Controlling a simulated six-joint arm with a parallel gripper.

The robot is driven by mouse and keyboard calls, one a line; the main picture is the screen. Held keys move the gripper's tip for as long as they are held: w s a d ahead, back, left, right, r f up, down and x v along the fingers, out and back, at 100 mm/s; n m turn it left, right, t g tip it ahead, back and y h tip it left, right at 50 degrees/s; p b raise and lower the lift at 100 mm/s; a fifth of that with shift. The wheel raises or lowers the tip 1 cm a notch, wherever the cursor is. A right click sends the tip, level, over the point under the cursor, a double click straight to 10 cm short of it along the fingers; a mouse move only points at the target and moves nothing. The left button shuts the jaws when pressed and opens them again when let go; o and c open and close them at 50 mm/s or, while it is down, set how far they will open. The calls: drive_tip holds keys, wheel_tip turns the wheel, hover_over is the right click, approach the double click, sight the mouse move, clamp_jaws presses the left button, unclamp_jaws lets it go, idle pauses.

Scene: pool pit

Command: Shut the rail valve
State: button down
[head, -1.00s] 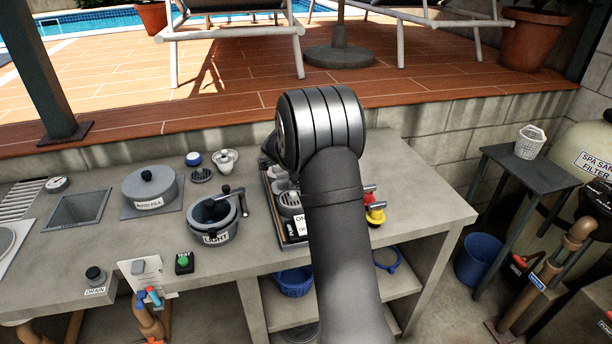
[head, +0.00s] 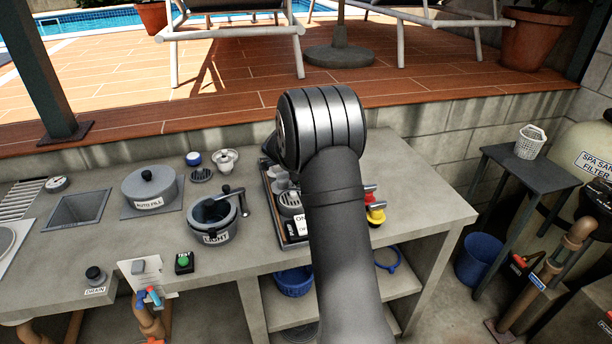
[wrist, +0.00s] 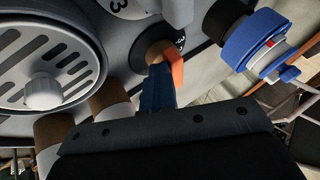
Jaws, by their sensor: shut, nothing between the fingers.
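In the head view my arm hides my gripper and part of the labelled equipment tray (head: 276,215) on the counter. A blue and orange piece stands at that front end, close to a brown round stub (wrist: 150,56) on a grey panel. I cannot tell whether that piece touches the stub. A blue round fitting (wrist: 246,38) with a grey stem is at the upper right. No readable label marks the rail valve.
A grey slotted disc with a knob (wrist: 44,92) is at the left of the wrist view. In the head view a LIGHT pot (head: 214,218) stands left of the tray, and red and yellow fittings (head: 375,213) stand right of my arm. The counter's right end is clear.

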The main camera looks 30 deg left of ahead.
drive_tip(key=shift+w+d+r, duration=0.25)
drive_tip(key=shift+w+d, duration=0.15)
drive_tip(key=shift+d, duration=0.05)
drive_tip(key=v, duration=1)
drive_tip(key=shift+s+d+f, duration=0.2)
drive_tip(key=shift+s+f, duration=0.1)
drive_tip(key=shift+s, duration=0.1)
drive_tip(key=x, duration=1)
drive_tip(key=shift+w+a, duration=0.2)
drive_tip(key=shift+w, duration=0.1)
